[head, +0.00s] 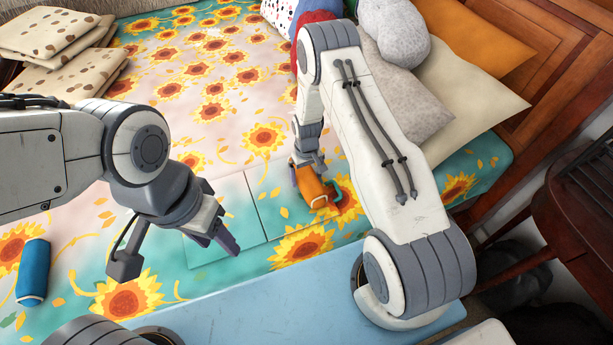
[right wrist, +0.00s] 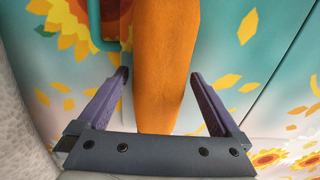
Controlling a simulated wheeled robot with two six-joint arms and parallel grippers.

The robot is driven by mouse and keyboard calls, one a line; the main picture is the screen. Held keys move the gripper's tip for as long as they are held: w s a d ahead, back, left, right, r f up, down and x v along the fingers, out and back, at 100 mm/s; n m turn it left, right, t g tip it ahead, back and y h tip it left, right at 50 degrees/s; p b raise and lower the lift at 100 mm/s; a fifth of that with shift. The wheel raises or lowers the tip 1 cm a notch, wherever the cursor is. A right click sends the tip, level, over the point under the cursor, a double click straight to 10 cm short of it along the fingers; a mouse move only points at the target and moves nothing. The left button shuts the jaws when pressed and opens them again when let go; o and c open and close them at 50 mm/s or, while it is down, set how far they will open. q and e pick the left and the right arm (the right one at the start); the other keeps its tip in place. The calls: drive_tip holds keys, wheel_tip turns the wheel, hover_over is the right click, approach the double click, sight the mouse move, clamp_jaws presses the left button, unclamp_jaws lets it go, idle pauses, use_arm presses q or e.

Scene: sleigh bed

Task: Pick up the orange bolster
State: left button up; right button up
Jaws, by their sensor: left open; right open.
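The orange bolster (head: 312,188) lies on the sunflower bedspread near the front edge of the bed, partly hidden by my right gripper (head: 309,178). In the right wrist view the bolster (right wrist: 163,55) runs lengthwise between the two purple fingers of my right gripper (right wrist: 159,75). Those fingers are open, with a visible gap on each side of the bolster. My left gripper (head: 228,238) is open and empty over the bed, left of the bolster and apart from it.
A teal curved piece (head: 338,190) lies against the orange bolster. A blue bolster (head: 33,272) lies at the far left. Cushions (head: 480,90) crowd the headboard side at right; folded spotted bedding (head: 45,32) sits at upper left. The middle of the bed is clear.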

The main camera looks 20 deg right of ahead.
drive_tip(key=shift+f, duration=0.6)
drive_tip(key=c, duration=1.3)
drive_tip(key=shift+o, duration=0.2)
drive_tip(key=shift+r, duration=0.1)
